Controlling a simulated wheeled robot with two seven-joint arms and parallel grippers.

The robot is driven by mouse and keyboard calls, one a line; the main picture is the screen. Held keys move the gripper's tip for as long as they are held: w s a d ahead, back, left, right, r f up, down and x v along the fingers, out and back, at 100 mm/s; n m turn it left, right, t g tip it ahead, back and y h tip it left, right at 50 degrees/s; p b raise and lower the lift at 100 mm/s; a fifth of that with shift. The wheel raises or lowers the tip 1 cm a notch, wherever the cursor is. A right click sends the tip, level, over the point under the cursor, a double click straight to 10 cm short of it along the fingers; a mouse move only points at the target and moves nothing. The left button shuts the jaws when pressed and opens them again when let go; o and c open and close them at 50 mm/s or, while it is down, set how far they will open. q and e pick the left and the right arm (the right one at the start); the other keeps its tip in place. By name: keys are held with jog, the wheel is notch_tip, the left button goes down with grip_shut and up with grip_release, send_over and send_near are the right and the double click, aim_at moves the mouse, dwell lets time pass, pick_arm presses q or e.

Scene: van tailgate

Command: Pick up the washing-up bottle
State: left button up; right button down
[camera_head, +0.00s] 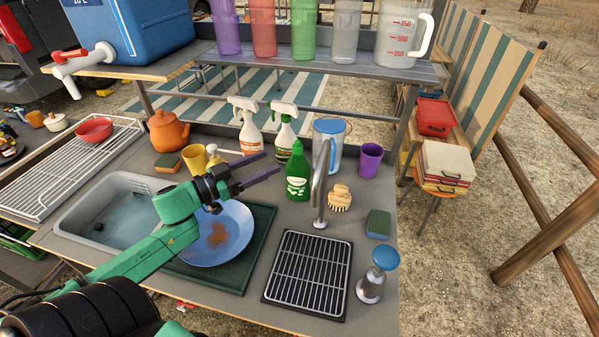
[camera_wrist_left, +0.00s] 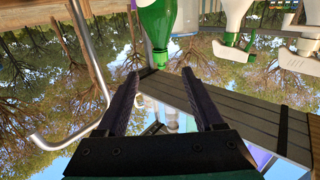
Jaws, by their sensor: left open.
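The washing-up bottle (camera_head: 297,174) is green with a pale label and stands upright on the counter, left of the tap. My left gripper (camera_head: 272,163) is open and empty, held above the counter and reaching towards the bottle from the left. In the left wrist view the picture is upside down. There the bottle (camera_wrist_left: 156,22) appears at the top, its narrow green cap just beyond the gap between the open fingers (camera_wrist_left: 160,74). The bottle's base is out of that view. My right gripper is not in view.
The curved tap (camera_head: 320,185) stands right of the bottle, close by. Two spray bottles (camera_head: 284,130) (camera_head: 247,125) stand behind it. A blue plate (camera_head: 232,225) on a dark green mat lies below my arm. A black drain rack (camera_head: 308,275) lies in front. A shelf with cups overhangs the back.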

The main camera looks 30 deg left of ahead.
aim_at(296, 147)
pick_arm(q)
jog(key=x, duration=0.3)
jog(key=shift+w+d+r, duration=0.15)
jog(key=shift+d+r, duration=0.1)
jog(key=p+x, duration=0.1)
jog(key=x, duration=0.5)
jog(key=shift+w+f, duration=0.1)
jog(key=shift+w, duration=0.2)
jog(key=shift+w+d+f, duration=0.1)
jog(key=shift+w+f, duration=0.1)
jog(key=shift+w, duration=0.1)
jog(key=shift+s+r, duration=0.1)
grip_shut()
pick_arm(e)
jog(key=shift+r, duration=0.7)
